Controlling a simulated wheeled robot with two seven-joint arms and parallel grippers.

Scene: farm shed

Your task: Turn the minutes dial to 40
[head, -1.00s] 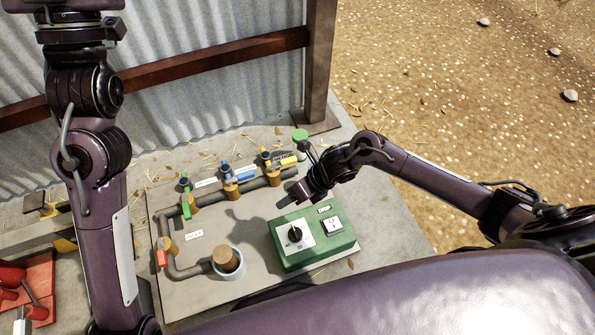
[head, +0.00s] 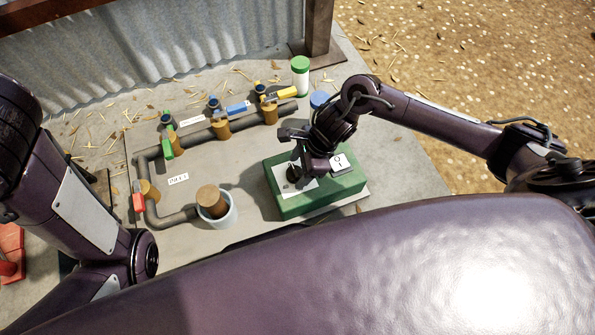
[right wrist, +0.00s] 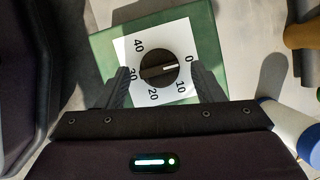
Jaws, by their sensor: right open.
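The minutes dial is a round black knob (right wrist: 154,73) on a white plate (right wrist: 128,52) marked 0, 10, 20, 30, 40 in the right wrist view. Its white pointer line points right, between 0 and 10, nearer 0. The plate sits on a green box (head: 318,201). My right gripper (right wrist: 160,76) is open, with a finger on either side of the knob; I cannot tell if they touch it. In the head view my right gripper (head: 302,158) is low over the knob (head: 293,173) and partly hides it. My left gripper is outside the view.
A white 0/1 switch (head: 340,164) is beside the dial on the box. Pipes with coloured valve handles (head: 238,107) run behind and left. A pot (head: 217,218), a green-capped bottle (head: 300,76) and a blue-capped container (head: 319,99) stand nearby.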

